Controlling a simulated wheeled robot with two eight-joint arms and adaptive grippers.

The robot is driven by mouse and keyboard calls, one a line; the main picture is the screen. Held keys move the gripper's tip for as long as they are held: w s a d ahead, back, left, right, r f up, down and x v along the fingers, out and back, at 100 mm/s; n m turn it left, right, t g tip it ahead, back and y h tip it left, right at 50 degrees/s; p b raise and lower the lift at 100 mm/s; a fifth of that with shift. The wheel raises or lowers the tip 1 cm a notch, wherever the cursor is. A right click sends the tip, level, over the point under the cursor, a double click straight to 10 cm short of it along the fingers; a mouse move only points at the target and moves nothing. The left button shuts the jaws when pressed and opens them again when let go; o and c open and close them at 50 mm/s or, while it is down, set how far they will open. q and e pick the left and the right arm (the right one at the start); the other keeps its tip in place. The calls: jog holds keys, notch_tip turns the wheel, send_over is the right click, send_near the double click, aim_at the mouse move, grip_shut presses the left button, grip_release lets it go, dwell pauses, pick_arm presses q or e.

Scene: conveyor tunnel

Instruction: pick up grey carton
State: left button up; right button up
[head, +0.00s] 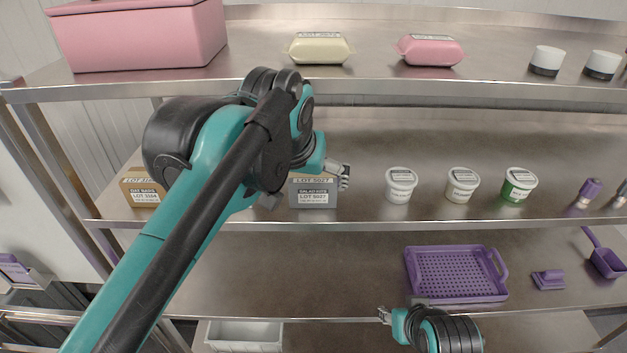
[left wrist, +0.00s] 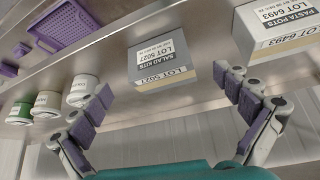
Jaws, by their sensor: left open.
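The grey carton (head: 314,196) stands upright on the middle shelf, its front label reading LOT 5027. My left arm hides part of its top in the head view. In the left wrist view the picture is upside down, and the carton (left wrist: 162,76) shows between and beyond the two fingers. My left gripper (left wrist: 166,84) is open and empty, with its fingers spread wider than the carton; in the head view it (head: 341,176) is at the carton's upper right, partly hidden by its own wrist. My right gripper (head: 384,315) is low in front of the lower shelf, its jaws too small to judge.
A carton labelled LOT 6493 (left wrist: 280,38) stands beside the grey one. A brown carton (head: 143,190) is at the shelf's left. White tubs (head: 400,186) and a green tub (head: 518,186) stand to the right. A purple basket (head: 456,272) is below. The upper shelf (head: 260,68) overhangs.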

aim_at(313, 187)
pick_arm(q)
jog(key=shift+w+d, duration=0.25)
jog(key=shift+w, duration=1)
jog(key=x, duration=0.2)
jog(key=p+x, duration=0.1)
jog(key=x, duration=0.1)
jog(key=w+x, duration=0.1)
jog(key=shift+w+d, duration=0.15)
jog(key=shift+w, duration=0.15)
jog(key=shift+s, duration=0.1)
jog(key=shift+c, duration=0.9)
jog(key=c, duration=0.9)
